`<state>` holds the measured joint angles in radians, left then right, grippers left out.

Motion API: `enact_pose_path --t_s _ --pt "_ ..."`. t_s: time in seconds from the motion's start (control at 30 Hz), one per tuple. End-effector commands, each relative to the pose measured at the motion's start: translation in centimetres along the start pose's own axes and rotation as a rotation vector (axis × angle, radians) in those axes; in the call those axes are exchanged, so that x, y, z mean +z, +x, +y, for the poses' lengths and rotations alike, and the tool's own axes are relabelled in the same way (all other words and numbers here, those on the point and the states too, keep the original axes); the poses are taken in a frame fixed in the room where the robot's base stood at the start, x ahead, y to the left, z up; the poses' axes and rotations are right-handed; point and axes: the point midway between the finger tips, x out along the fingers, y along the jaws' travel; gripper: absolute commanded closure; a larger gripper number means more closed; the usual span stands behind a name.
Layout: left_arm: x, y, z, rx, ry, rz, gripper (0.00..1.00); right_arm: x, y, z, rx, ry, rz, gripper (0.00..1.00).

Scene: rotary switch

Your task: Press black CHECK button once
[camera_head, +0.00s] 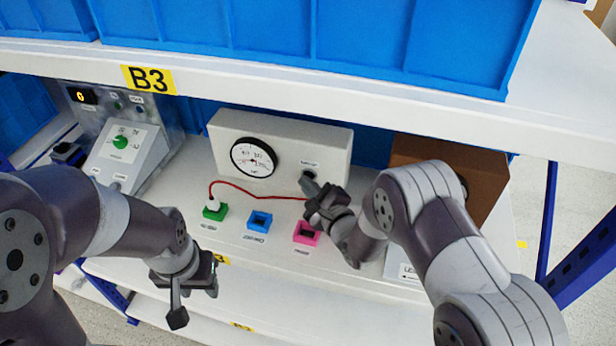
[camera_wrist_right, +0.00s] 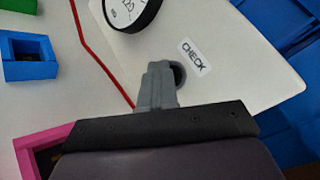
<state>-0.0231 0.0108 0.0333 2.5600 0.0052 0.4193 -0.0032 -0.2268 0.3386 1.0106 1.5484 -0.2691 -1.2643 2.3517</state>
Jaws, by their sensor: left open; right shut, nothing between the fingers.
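The black CHECK button (camera_head: 308,173) sits on the front of the cream gauge box (camera_head: 330,150), right of the dial. In the right wrist view the dark round button (camera_wrist_right: 180,73) shows partly behind my fingers, next to the CHECK label (camera_wrist_right: 192,56). My right gripper (camera_head: 311,183) is shut and empty, its fingertips at the button. In the wrist view the fingers (camera_wrist_right: 158,75) overlap the button's left side; I cannot tell whether they touch it. My left gripper (camera_head: 195,302) is open and empty, low at the shelf's front edge.
Blue (camera_head: 259,221) and pink (camera_head: 306,233) sockets stand in front of the box. A brown box (camera_head: 490,185) is at right, and a white shelf (camera_head: 400,98) hangs above.

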Motion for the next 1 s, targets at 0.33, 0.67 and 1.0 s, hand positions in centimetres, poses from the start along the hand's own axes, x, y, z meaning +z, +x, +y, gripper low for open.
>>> enact_pose_path --t_s 0.33,0.67,1.0 --pt "0.0 0.0 0.0 0.000 0.000 0.000 0.57 0.0 0.0 -0.1 -0.001 0.000 0.000 1.00" --pt "0.0 -0.4 0.0 0.000 0.000 0.000 0.57 0.8 -1.0 0.7 0.000 0.000 0.001 1.00" --pt "-0.1 -0.4 0.0 0.000 0.000 0.000 0.57 0.9 -1.2 0.9 0.000 0.000 0.001 1.00"
